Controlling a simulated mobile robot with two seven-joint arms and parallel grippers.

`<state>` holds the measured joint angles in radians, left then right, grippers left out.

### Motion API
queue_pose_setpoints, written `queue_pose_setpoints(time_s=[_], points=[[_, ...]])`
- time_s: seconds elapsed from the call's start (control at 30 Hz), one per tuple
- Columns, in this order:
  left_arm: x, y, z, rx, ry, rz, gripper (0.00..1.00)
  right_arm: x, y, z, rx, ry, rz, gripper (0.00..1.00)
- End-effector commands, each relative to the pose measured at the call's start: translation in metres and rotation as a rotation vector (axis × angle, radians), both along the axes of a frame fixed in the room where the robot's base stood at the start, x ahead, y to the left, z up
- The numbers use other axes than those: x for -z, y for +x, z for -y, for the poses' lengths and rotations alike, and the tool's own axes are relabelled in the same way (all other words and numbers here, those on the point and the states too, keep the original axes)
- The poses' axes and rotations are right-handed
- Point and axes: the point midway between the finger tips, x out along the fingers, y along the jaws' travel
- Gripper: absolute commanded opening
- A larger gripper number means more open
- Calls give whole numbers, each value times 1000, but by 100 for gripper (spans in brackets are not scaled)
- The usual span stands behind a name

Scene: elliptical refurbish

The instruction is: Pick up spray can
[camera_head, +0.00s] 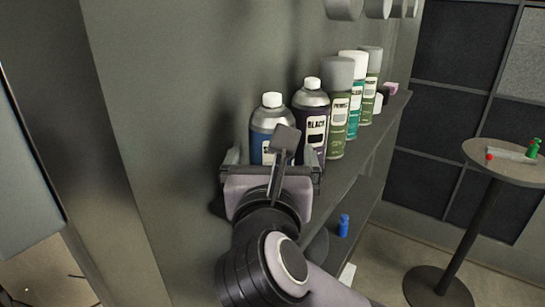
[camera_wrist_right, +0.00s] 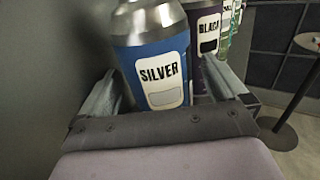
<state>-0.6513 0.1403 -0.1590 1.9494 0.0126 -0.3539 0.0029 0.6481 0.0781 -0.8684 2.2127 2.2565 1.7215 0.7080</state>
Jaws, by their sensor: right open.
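A blue spray can labelled SILVER (camera_head: 267,123), with a white cap, stands upright at the near end of the shelf; it also shows in the right wrist view (camera_wrist_right: 158,55). My right gripper (camera_head: 270,162) is open at the can, one finger on each side of its body, seen also in the right wrist view (camera_wrist_right: 160,82). I cannot tell whether the fingers touch it. A dark purple can labelled BLACK (camera_head: 313,108) stands just beyond, close to the right finger. A green primer can (camera_head: 337,110), a teal can (camera_head: 354,90) and another green can (camera_head: 372,85) follow along the shelf. My left gripper is not in view.
The shelf (camera_head: 375,130) runs along a grey wall (camera_head: 160,110). A small pink item (camera_head: 390,88) lies at its far end. A blue bottle (camera_head: 344,225) is on a lower level. A round table (camera_head: 490,158) with a green bottle (camera_head: 533,148) stands at right.

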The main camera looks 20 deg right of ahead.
Motion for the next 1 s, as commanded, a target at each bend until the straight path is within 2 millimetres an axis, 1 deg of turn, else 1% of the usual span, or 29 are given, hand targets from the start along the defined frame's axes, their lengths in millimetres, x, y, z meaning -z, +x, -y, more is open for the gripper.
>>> queue_pose_setpoints(time_s=[0.1,0.33,0.37,0.4,0.47,0.5,0.53,0.83,0.93,1.0], points=[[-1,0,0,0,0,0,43,0,8,3,2,0,0,99],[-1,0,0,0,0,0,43,0,8,3,1,1,-1,99],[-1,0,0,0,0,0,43,0,8,3,1,1,-1,89],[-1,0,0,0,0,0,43,0,8,3,1,1,-1,76],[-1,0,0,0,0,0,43,0,8,3,1,1,-1,57],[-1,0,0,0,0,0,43,0,8,3,1,1,-1,44],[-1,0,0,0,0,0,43,0,8,3,1,1,-1,37],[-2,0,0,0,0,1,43,-4,8,3,0,3,3,37],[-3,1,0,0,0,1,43,-15,8,3,-1,6,6,37],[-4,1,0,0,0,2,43,-26,8,3,-1,8,5,37]])
